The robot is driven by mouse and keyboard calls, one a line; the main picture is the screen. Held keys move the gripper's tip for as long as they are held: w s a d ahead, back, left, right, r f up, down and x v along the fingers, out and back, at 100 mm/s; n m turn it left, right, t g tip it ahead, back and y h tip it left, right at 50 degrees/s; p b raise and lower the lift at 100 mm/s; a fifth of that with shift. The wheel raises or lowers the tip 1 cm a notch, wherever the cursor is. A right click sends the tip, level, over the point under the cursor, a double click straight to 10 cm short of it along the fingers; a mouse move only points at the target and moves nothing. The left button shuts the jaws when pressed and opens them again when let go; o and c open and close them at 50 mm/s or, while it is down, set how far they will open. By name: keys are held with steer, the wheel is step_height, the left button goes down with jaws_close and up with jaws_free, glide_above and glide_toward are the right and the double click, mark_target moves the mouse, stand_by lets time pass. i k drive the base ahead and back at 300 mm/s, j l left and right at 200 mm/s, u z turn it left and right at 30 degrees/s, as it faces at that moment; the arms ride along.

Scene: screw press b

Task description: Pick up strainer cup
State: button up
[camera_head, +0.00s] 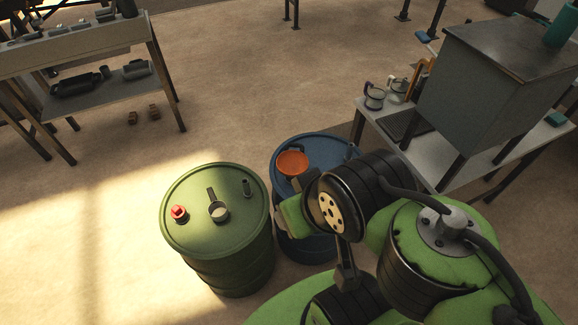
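A small cup with a dark upright handle and a pale inside (219,213) stands on top of the green barrel (222,258). It looks most like the strainer cup, but it is too small to see any mesh. Nothing touches it from above. My green and black arm fills the lower right, right of the green barrel and in front of the blue barrel. I cannot make out my gripper's fingers.
An orange bowl (292,163) sits on the blue barrel (320,147). A table (452,150) with mugs and a grey cabinet (490,85) stands right. Floor left of the barrels is clear.

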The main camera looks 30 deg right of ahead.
mark_target(218, 210)
steer(key=i+u, duration=0.15)
steer(key=u, duration=0.35)
steer(key=i+l+u, duration=0.1)
steer(key=u, duration=0.35)
steer(key=l+u, duration=0.2)
steer(key=u, duration=0.3)
steer(key=i, duration=0.05)
